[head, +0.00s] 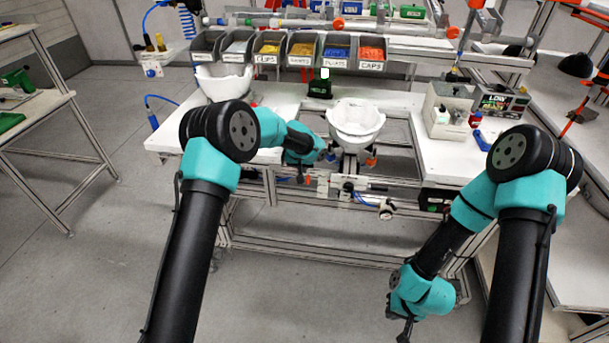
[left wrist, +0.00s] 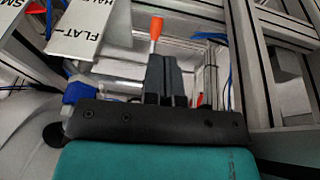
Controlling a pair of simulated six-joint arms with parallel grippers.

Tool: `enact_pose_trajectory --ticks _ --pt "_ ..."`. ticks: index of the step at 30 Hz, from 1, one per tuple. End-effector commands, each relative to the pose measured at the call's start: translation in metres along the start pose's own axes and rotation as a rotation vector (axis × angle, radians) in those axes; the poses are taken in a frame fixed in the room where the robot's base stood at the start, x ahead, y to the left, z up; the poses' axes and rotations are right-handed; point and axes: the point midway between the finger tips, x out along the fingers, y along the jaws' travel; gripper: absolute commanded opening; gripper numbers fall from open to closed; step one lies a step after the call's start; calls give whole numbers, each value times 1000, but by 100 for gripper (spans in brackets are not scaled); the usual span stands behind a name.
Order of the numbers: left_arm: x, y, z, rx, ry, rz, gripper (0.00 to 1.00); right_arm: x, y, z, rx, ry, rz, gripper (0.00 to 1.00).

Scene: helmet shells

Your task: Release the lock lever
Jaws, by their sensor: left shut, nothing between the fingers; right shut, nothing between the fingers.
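In the left wrist view an orange-tipped lever (left wrist: 156,28) stands just beyond my left gripper's fingertips (left wrist: 165,62); its lower part is hidden behind them. The fingers are together and empty; I cannot tell if they touch the lever. In the head view my left wrist is at the front of the bench, left of the white helmet shell (head: 356,122) on its stand; its fingertips are hard to make out. Orange parts show right of the stand and below the wrist; I cannot tell which is the lever. My right gripper (head: 406,331) hangs low, away from the bench, shut and empty.
Another white shell (head: 224,82) is at the bench's left. Several labelled bins (head: 303,50) line the back. A grey fixture box (head: 449,106) stands at the right. Metal frame bars and blue hoses (left wrist: 213,37) surround the left gripper.

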Motion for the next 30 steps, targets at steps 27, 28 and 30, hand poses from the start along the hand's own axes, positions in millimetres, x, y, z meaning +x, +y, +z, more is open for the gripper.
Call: enact_pose_trajectory --ticks 27,28,30 --pt "-75 1 1 0 0 -1 0 0 0 0 0 0 0 0" --pt "-75 1 1 0 0 -1 0 0 0 0 0 0 0 0" --pt "-75 1 1 0 1 1 0 0 0 0 0 0 0 0"
